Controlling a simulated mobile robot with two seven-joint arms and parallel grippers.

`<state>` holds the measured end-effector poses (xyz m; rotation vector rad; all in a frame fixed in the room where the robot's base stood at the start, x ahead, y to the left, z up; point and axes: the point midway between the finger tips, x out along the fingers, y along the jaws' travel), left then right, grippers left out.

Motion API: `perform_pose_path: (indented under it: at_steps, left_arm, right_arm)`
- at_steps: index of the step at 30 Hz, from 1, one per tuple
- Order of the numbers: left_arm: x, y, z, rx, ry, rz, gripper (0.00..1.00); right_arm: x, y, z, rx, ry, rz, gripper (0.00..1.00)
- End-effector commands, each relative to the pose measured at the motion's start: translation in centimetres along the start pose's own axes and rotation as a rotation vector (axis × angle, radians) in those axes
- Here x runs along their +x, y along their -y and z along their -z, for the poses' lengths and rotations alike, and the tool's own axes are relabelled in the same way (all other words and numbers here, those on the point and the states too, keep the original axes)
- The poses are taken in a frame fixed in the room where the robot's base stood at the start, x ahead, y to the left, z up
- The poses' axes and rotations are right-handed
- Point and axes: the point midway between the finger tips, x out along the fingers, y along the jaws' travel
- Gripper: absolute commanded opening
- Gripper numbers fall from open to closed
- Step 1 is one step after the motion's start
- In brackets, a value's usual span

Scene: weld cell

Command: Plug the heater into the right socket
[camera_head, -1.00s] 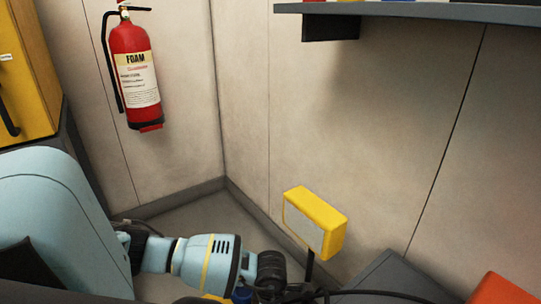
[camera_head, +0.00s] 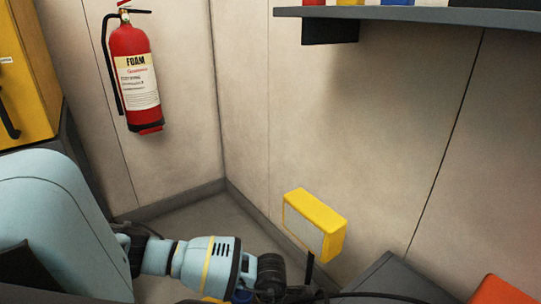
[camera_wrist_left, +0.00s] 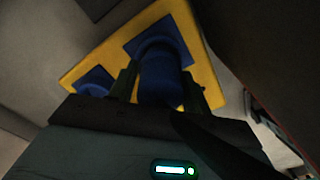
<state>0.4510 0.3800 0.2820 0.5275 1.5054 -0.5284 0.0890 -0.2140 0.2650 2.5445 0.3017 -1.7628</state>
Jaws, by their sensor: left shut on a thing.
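In the left wrist view a yellow panel (camera_wrist_left: 105,52) carries two blue square sockets. One socket (camera_wrist_left: 182,32) is at the upper right and the other (camera_wrist_left: 92,80) at the lower left. My left gripper (camera_wrist_left: 160,88) is shut on a blue round plug (camera_wrist_left: 158,76), which overlaps the upper-right socket. I cannot tell how deep the plug sits in it. In the head view only a sliver of the yellow panel (camera_head: 214,299) shows at the bottom edge, below my left wrist. The heater itself cannot be made out. My right gripper is not in view.
A yellow lamp (camera_head: 324,231) on a dark post stands right of my left gripper. A black cable (camera_head: 375,295) runs along the bottom. A red extinguisher (camera_head: 134,75) hangs on the left wall. A grey shelf (camera_head: 420,14) is above right; an orange object (camera_head: 500,291) is lower right.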

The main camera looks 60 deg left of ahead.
Motion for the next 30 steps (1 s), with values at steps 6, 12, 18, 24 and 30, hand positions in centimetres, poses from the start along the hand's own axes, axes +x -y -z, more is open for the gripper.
perform_pose_path:
  at_steps: [6,12,18,24,30]
  left_arm:
    - [0.4,0.0,0.0,0.0,0.0,0.0,0.19]
    - [0.7,0.0,0.0,0.0,0.0,0.0,0.19]
    - [1.1,0.0,0.0,0.0,0.0,0.0,0.19]
    - [1.2,0.0,0.0,0.0,0.0,0.0,0.57]
    - [1.2,0.0,0.0,0.0,-0.001,0.0,0.57]
  right_arm:
    - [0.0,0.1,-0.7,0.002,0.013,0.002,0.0]
    - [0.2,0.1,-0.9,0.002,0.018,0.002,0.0]
    - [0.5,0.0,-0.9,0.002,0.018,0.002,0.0]
    - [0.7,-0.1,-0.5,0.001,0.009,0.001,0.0]
    - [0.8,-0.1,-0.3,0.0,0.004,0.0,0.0]
